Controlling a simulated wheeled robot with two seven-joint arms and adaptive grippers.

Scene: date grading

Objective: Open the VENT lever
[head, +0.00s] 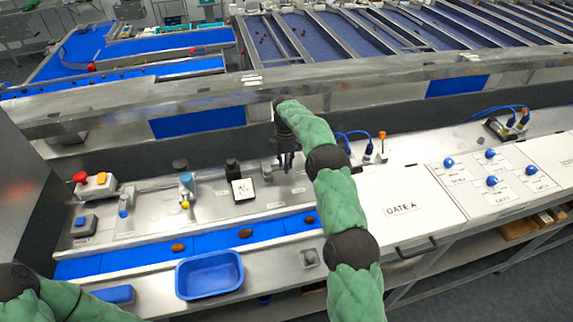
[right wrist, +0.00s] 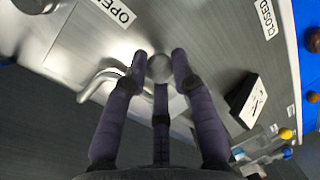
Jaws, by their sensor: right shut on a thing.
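My right gripper (head: 286,160) is over the steel panel behind the blue belt. In the right wrist view its dark fingers (right wrist: 160,75) are closed around a round grey knob (right wrist: 159,68), which appears to be the VENT lever's; no VENT label is readable. An OPEN label (right wrist: 113,10) lies up and left of the knob, a CLOSED label (right wrist: 267,18) up and right. The knob is nearer OPEN in this view. The lever's shaft is hidden beneath the knob and fingers. My left arm shows at the lower left in the head view; its gripper is out of frame.
A bent silver handle or pipe (right wrist: 103,84) is close left of the fingers. A black-framed dial (head: 243,189) and a blue-topped fitting (head: 186,184) stand left of the gripper. Dates (head: 245,233) lie on the blue belt (head: 215,240). A blue tray (head: 209,293) sits in front.

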